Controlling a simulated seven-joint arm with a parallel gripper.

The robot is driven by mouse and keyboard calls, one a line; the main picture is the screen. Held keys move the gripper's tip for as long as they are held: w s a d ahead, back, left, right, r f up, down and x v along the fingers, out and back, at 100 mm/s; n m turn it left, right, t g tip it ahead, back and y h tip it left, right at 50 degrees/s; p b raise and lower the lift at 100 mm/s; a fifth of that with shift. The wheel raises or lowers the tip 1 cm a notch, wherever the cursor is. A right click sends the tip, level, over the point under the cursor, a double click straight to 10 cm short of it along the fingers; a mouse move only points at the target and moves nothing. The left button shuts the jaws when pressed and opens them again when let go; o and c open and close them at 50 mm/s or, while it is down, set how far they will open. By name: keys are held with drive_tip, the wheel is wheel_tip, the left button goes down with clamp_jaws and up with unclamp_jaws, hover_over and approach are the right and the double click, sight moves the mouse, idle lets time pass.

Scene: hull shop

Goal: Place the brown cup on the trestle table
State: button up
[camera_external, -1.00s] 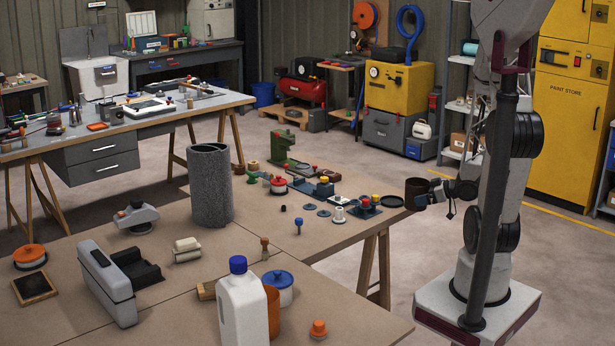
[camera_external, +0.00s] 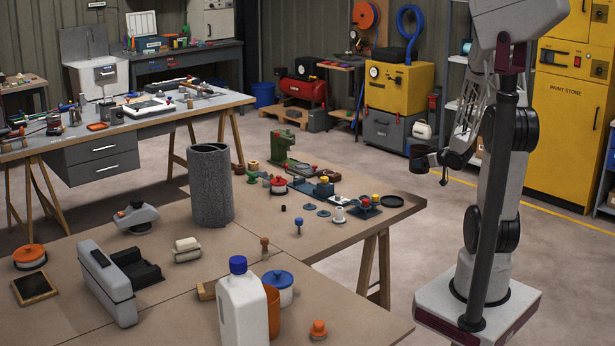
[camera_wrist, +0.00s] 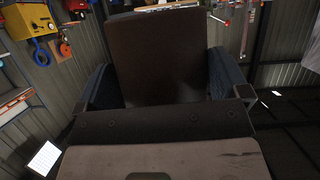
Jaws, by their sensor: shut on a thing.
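The brown cup (camera_wrist: 160,55) fills the upper middle of the wrist view, between the two fingers of my gripper (camera_wrist: 160,82). In the external view the cup (camera_external: 420,159) looks dark and small, held in my gripper (camera_external: 436,159) in the air. It is beyond the right end of the near trestle table (camera_external: 345,232) and above its top. This table has a brown top on wooden legs and carries many things. A second table on wooden trestle legs (camera_external: 150,134) stands further back at the left. The cup's inside is hidden.
At the near table's right end are a dark round dish (camera_external: 391,201), a small blue-based fixture (camera_external: 363,207) and a white knob-topped piece (camera_external: 339,215). A tall grey cylinder (camera_external: 211,190) and a white bottle (camera_external: 242,310) stand higher. Bare tabletop shows in front of the cylinder.

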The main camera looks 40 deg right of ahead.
drive_tip(key=w+d+r+m+g+h, duration=0.1)
drive_tip(key=w+d+r+m+h, duration=0.1)
drive_tip(key=w+d+r, duration=0.3)
drive_tip(key=w+d+r+m+g+h, duration=0.1)
drive_tip(key=w+d+r+m+h, duration=0.2)
drive_tip(key=d, duration=0.8)
drive_tip(key=w+d+r+m+g+h, duration=0.1)
drive_tip(key=w+d+r+m+h, duration=0.1)
drive_tip(key=w+d+r, duration=0.5)
drive_tip(key=shift+d+m+h, duration=0.3)
drive_tip(key=shift+d+h, duration=0.25)
drive_tip(key=shift+h, duration=0.15)
drive_tip(key=s+a+f+n+t+y, duration=0.1)
drive_tip(key=s+a+f+n+y, duration=0.2)
drive_tip(key=s+a+f, duration=0.55)
drive_tip(key=s+a+f+n+t+y, duration=0.25)
drive_tip(key=s+a+f+y, duration=0.2)
drive_tip(key=a, duration=0.65)
drive_tip(key=s+a+f+n+g+y, duration=0.1)
drive_tip(key=s+a+f+n+y, duration=0.2)
drive_tip(key=s+a, duration=0.5)
drive_tip(key=s+a+f+n+y, duration=0.4)
drive_tip(key=s+a, duration=0.4)
drive_tip(key=a, duration=0.8)
drive_tip(key=shift+a+g, duration=0.15)
drive_tip(key=shift+g, duration=0.2)
drive_tip(key=shift+w+n, duration=0.1)
drive_tip(key=shift+n, duration=0.15)
